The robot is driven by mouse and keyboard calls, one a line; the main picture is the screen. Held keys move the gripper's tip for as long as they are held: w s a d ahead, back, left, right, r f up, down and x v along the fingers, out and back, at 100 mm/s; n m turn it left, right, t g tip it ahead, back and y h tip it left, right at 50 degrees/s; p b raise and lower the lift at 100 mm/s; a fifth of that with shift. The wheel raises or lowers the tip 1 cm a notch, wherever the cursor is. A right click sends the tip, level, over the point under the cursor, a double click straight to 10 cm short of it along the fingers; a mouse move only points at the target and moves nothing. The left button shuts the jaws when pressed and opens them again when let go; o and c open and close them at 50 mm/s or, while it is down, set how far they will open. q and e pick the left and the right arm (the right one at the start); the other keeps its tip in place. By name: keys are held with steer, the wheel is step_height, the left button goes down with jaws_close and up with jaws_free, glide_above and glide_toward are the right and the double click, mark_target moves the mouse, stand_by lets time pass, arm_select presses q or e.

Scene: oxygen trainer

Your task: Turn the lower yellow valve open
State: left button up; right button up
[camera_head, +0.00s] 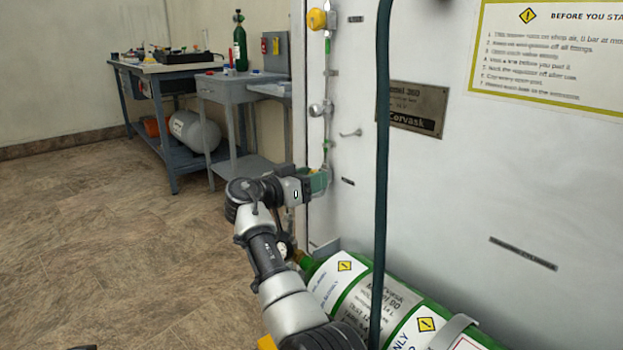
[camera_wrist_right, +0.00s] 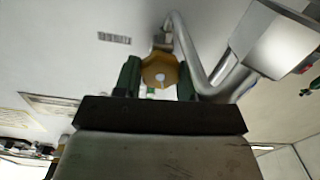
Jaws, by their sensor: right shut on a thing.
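The lower yellow valve (camera_wrist_right: 159,73) shows in the right wrist view as a yellow, faceted knob with a pale centre, between my two green fingers. My right gripper (camera_head: 320,180) reaches the pipe on the white panel from the lower left in the head view, and its fingers are shut on that valve. In the head view the gripper hides the valve almost fully. How far the valve is turned cannot be told. My left gripper is in neither view.
An upper yellow valve (camera_head: 317,19) sits higher on the pipe. A dark hose (camera_head: 381,150) hangs in front of the panel (camera_head: 470,190). A green cylinder (camera_head: 350,290) lies below, close to my right arm. A grey pipe (camera_wrist_right: 190,55) bends beside the gripped valve. Open floor lies left.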

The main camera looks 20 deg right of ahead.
steer(key=shift+c, duration=1.3)
steer(key=shift+r+n+p, duration=0.25)
steer(key=shift+n+p, duration=0.15)
steer(key=shift+p, duration=0.2)
steer(key=shift+f+n, duration=0.15)
steer(key=shift+n, duration=0.25)
steer(key=o, duration=0.9)
steer(key=shift+o, duration=0.2)
steer(key=shift+f, duration=0.1)
